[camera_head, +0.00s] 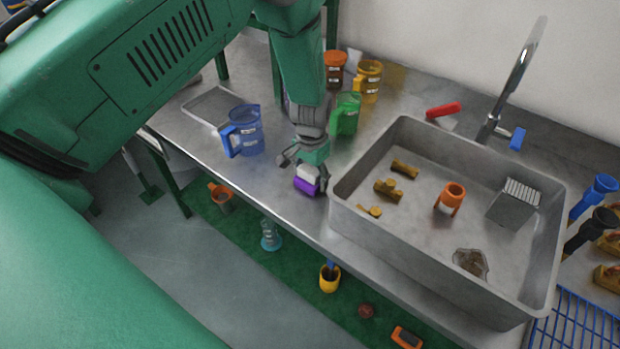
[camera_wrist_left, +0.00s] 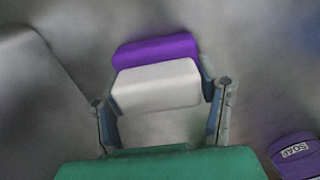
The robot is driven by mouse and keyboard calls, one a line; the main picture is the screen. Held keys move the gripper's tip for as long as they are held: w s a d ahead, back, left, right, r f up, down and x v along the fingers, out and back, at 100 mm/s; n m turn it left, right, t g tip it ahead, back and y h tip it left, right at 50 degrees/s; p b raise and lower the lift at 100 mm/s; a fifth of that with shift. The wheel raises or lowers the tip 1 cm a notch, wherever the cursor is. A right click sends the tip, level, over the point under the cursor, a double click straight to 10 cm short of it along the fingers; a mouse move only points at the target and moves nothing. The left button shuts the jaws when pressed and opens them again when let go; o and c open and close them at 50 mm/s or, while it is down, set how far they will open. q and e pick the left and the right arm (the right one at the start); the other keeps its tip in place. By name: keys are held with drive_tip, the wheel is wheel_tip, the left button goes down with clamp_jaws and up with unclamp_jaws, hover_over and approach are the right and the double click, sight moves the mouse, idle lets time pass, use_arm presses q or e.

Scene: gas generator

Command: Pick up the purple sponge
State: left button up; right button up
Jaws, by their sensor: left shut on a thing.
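The purple sponge (camera_head: 306,186) has a white layer on top and a purple layer below. It is at the front edge of the metal counter, just left of the sink. My left gripper (camera_head: 308,168) comes down over it and is shut on it. In the left wrist view the sponge (camera_wrist_left: 157,78) sits between the two fingers of the left gripper (camera_wrist_left: 162,108). I cannot tell whether the sponge touches the counter. My right gripper is not in view.
The sink (camera_head: 400,231) to the right holds several brass pieces, an orange-and-white part (camera_head: 450,198) and a grater (camera_head: 513,202). A blue jug (camera_head: 243,131) and a green jug (camera_head: 345,114) stand near my left arm. A faucet (camera_head: 513,85) rises behind the sink.

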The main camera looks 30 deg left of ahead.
sight(311, 168)
use_arm(q)
wheel_tip(311, 168, up, 10)
drive_tip(key=shift+f, duration=0.1)
idle(0.4)
